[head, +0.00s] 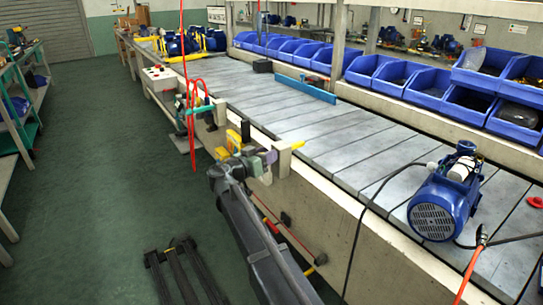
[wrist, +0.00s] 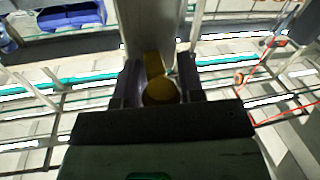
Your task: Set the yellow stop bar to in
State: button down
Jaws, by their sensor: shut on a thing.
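The yellow stop bar (head: 298,145) shows in the head view as a short yellow end on the belt side of a cream bracket (head: 284,162) at the line's near edge. My gripper (head: 268,158) is at the other, aisle side of that bracket. In the wrist view, my gripper (wrist: 158,88) is shut on the bar's round yellow knob (wrist: 160,92), with one finger on each side. The bar (wrist: 153,64) runs from the knob towards the cream bracket (wrist: 150,25). My arm hides part of this in the head view.
A blue motor pump (head: 443,200) stands on the belt (head: 365,150) at right. A blue bar (head: 303,88) lies across the belt farther back. Blue bins (head: 405,78) line the far side. A second cream bracket (head: 221,112) stands farther left. The green floor (head: 100,180) at left is mostly clear.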

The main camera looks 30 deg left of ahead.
jog(key=c, duration=0.8)
grip_release()
jog(key=shift+a, duration=0.15)
jog(key=s, duration=0.3)
jog(key=s+a, duration=0.1)
jog(key=s, duration=0.3)
jog(key=s+a, duration=0.1)
jog(key=s, duration=0.2)
jog(key=shift+s, duration=0.35)
